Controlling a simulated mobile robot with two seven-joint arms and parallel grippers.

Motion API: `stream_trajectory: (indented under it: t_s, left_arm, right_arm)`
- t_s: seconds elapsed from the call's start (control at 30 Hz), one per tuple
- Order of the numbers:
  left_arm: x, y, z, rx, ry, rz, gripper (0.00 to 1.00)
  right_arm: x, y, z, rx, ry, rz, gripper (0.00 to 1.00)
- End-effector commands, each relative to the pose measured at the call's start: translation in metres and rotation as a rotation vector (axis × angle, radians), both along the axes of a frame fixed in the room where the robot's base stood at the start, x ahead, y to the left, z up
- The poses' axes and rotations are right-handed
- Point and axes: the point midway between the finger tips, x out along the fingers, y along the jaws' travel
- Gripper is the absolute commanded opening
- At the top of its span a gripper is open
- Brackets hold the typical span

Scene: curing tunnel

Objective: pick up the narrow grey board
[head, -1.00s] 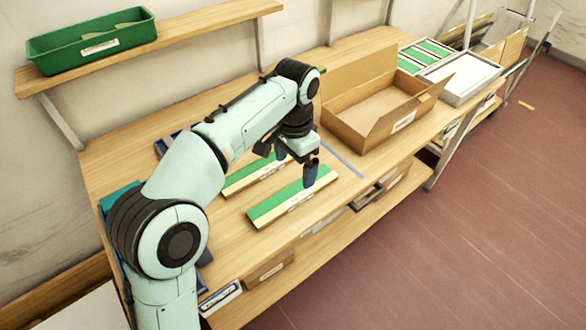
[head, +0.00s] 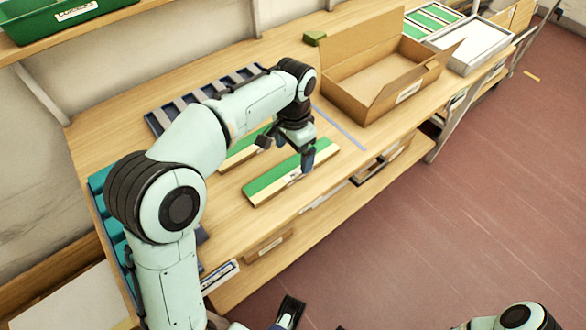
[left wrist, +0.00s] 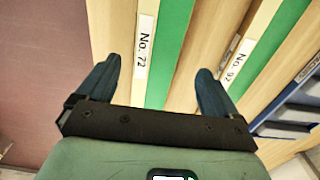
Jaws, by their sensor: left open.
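I cannot make out a separate narrow grey board for certain. Two green-and-cream boards lie side by side on the bench: the front board (head: 268,185) and the rear board (head: 238,153), partly hidden by my arm. My left gripper (head: 286,152) is open and empty above the right part of these boards. In the left wrist view the fingers (left wrist: 158,68) are spread over the front board (left wrist: 176,45), labelled "No. 72". The rear board (left wrist: 262,50), labelled "No. 92", lies right of it. What seems to be my right gripper (head: 290,312) shows at the bottom edge.
A blue rack with grey strips (head: 160,122) lies behind my left arm. An open cardboard box (head: 372,97) stands right of the gripper. A thin blue-grey strip (head: 340,127) runs along the bench before it. A green block (head: 315,38) sits at the back.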

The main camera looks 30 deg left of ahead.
Motion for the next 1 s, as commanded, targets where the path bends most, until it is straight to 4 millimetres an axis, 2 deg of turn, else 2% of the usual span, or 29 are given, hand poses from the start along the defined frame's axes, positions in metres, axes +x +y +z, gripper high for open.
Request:
stream_trajectory:
  t_s: [0.03,0.2,0.33,0.53,0.57,0.73,1.0]
  left_arm:
    - [-0.001,-0.003,-0.011,0.0,0.003,-0.002,0.94]
    - [-0.001,-0.005,-0.035,0.001,0.003,0.001,0.94]
    - [-0.001,-0.005,-0.042,0.0,0.001,0.0,0.94]
    - [-0.001,-0.005,-0.042,0.0,0.0,0.0,0.94]
    - [-0.001,-0.005,-0.042,0.0,0.0,0.0,0.87]
    - [-0.001,-0.005,-0.042,0.0,0.001,0.0,0.32]
    - [-0.001,-0.005,-0.041,0.0,0.0,0.0,0.3]
  right_arm:
    - [0.001,0.0,-0.004,0.0,-0.003,-0.001,0.43]
    - [0.003,0.0,-0.009,-0.001,-0.012,-0.003,0.43]
    - [0.004,0.0,-0.01,-0.002,-0.015,-0.003,0.43]
    - [0.004,0.0,-0.009,-0.002,-0.015,-0.003,0.43]
    - [0.004,0.0,-0.009,-0.002,-0.015,-0.003,0.43]
    - [0.004,0.0,-0.009,-0.001,-0.014,-0.003,0.43]
    - [0.004,0.0,-0.009,-0.001,-0.014,-0.003,0.43]
